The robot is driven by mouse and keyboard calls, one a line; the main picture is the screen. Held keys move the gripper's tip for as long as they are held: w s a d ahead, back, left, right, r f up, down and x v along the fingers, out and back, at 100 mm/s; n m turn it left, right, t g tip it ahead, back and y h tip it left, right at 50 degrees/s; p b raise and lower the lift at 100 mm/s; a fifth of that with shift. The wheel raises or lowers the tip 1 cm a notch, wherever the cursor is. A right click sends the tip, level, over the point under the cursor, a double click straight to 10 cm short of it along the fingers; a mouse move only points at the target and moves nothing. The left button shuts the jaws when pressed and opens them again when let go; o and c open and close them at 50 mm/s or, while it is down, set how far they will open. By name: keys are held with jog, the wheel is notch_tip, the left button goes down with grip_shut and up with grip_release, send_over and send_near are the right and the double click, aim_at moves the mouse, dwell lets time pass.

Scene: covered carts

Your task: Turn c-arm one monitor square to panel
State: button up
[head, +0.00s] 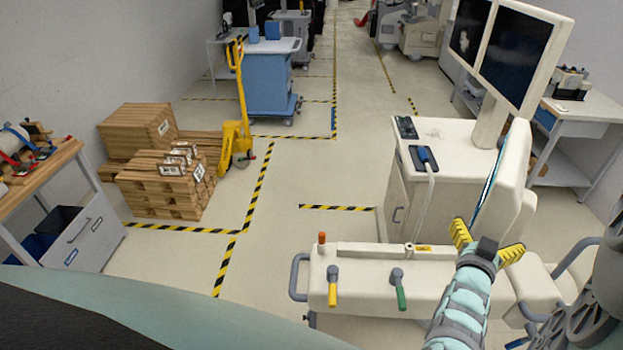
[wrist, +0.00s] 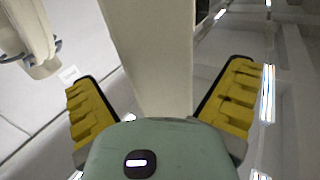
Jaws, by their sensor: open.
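A monitor with a cream housing (head: 512,175) stands upright on the near machine at right in the head view. Its dark screen shows only as a thin strip on its left edge, so it is turned nearly edge-on to me. My gripper (head: 487,243) is open at its lower edge, one yellow finger on each side. In the wrist view a cream slab, seemingly the monitor's housing (wrist: 152,55), stands between the open fingers (wrist: 163,92). I cannot tell whether either finger touches it. The near machine's cream body (head: 440,290) carries yellow and green levers. Which surface is the panel is unclear.
Behind stands a cream cart (head: 455,150) with twin dark screens (head: 512,55). A white table (head: 580,108) is at right. Wooden pallets (head: 165,185), a yellow pallet jack (head: 238,130) and a workbench (head: 65,215) are at left. The floor in the middle is clear.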

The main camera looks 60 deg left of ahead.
jog(key=shift+b+x, duration=0.35)
jog(key=shift+x, duration=1.05)
jog(key=shift+d, duration=0.1)
jog(key=c, duration=1.3)
